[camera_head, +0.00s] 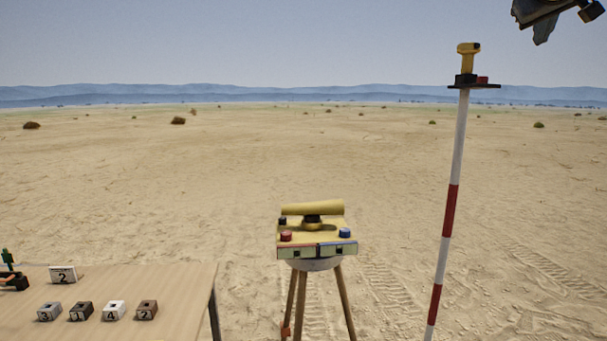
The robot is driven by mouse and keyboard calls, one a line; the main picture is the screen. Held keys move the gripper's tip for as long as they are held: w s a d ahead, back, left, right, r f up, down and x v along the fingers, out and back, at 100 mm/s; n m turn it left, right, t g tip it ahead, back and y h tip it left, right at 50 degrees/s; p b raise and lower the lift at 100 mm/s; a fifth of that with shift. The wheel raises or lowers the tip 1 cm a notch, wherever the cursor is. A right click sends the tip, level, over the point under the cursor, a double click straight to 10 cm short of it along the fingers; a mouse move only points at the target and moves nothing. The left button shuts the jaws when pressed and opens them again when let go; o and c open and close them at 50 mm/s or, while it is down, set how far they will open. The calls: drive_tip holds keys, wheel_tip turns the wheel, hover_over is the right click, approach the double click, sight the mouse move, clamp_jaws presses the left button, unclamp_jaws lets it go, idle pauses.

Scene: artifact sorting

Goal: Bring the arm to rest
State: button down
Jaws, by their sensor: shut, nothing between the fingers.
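My gripper (543,36) shows only in part at the top right corner, dark and cut off by the upper edge of the picture. It is shut and holds nothing. It is up against the sky, to the right of and higher than the top of a red and white pole (448,205). A clear gap shows between them in the picture. The rest of my arm is mostly out of view.
A yellow surveying instrument (313,228) stands on a wooden tripod at the centre. Open sand lies behind.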

drive_tip(key=a+f+g+y, duration=0.15)
drive_tip(key=a+f, duration=0.45)
drive_tip(key=f, duration=0.6)
drive_tip(key=a+f+n+g+y+b, duration=0.1)
drive_tip(key=a+f+y, duration=0.2)
drive_tip(key=a+f, duration=0.65)
drive_tip(key=a+f+g+y, duration=0.15)
drive_tip(key=a+f, duration=0.25)
drive_tip(key=f, duration=1.1)
drive_tip(key=s+a+f+g+y, duration=0.1)
drive_tip(key=s+a+f+g, duration=0.1)
drive_tip(key=s+a+f, duration=0.3)
drive_tip(key=s+a+f+g+y+b, duration=0.1)
drive_tip(key=s+a+f+g, duration=0.1)
drive_tip(key=s+a+f, duration=0.4)
drive_tip(key=s+a+f+n+g, duration=0.1)
drive_tip(key=s+a+f, duration=0.4)
drive_tip(key=s+f, duration=0.6)
wheel_tip(320, 180, down, 5)
drive_tip(key=shift+s+a+f+g+y, duration=0.15)
drive_tip(key=shift+s+a+g+y, duration=0.2)
drive_tip(key=shift+a+g+y, duration=0.05)
